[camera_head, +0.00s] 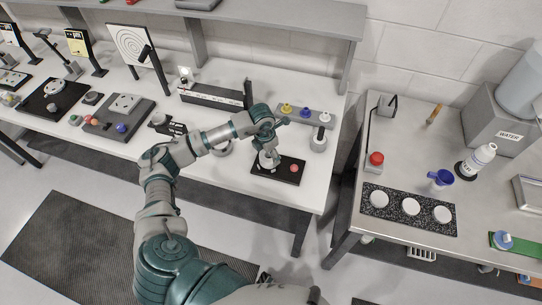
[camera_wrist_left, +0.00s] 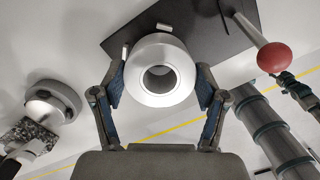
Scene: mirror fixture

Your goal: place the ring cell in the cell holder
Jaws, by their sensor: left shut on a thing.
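My left gripper (camera_wrist_left: 160,88) is shut on the ring cell (camera_wrist_left: 160,100), a silver ring with a round central hole, its pads on either side. In the head view my left gripper (camera_head: 268,146) points down over the left part of a black plate (camera_head: 277,177) with a red ball knob (camera_head: 294,168). In the wrist view the plate (camera_wrist_left: 190,28) lies behind the ring, with the red knob (camera_wrist_left: 274,57) at right. I cannot tell whether the ring touches the plate, nor clearly make out the cell holder.
A long dark rail (camera_head: 213,97) lies behind my arm. The bench's front right is bare. A separate steel table (camera_head: 405,160) stands at right.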

